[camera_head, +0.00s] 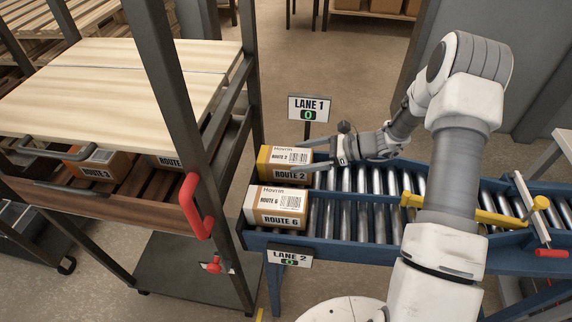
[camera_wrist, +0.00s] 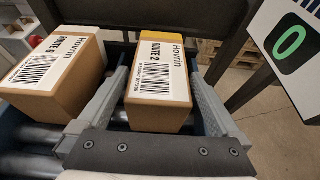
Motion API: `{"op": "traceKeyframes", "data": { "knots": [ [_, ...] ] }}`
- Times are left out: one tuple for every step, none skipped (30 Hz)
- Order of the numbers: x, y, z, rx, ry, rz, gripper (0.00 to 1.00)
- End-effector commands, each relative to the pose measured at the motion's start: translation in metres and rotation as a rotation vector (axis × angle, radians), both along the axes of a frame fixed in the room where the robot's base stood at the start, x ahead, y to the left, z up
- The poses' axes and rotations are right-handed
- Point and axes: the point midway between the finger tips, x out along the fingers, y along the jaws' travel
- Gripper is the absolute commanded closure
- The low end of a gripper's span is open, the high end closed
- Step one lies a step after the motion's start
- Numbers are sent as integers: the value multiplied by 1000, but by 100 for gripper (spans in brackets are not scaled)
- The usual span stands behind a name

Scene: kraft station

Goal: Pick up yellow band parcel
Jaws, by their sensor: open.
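The yellow band parcel (camera_head: 280,166) is a brown box with a yellow end and a "ROUTE 2" label. It sits at the left end of the roller conveyor's far lane. My gripper (camera_head: 339,148) is open at its right end in the head view. In the wrist view, the same parcel (camera_wrist: 157,85) lies between my two open fingers (camera_wrist: 160,98), one along each side. Whether the fingers touch it I cannot tell.
A white-banded "ROUTE 6" parcel (camera_head: 277,208) sits on the near lane, close beside my finger in the wrist view (camera_wrist: 52,72). A "LANE 1" sign (camera_head: 309,109) stands behind the parcel. A shelf rack (camera_head: 183,100) is on the left. The rollers (camera_head: 352,217) to the right are clear.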

Motion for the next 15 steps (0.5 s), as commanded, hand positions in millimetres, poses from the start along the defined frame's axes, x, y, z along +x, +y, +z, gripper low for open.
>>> {"op": "traceKeyframes", "data": {
  "knots": [
    [0,3,-1,0,0,1,0],
    [0,4,-2,0,1,2,0],
    [1,8,-4,0,1,3,0],
    [1,11,-5,1,1,3,0],
    [2,15,-7,1,1,3,0],
    [3,20,-10,1,2,3,0],
    [3,24,-12,2,3,4,0],
    [4,29,-14,1,2,3,0],
    [6,34,-16,1,1,4,0],
    [7,38,-18,1,0,4,0],
    [7,42,-19,1,0,3,0],
    [8,45,-20,2,0,3,0],
    [9,46,-21,1,0,2,0],
    [9,47,-21,1,-1,1,0],
    [9,47,-21,1,-1,0,0]
  ]
}}
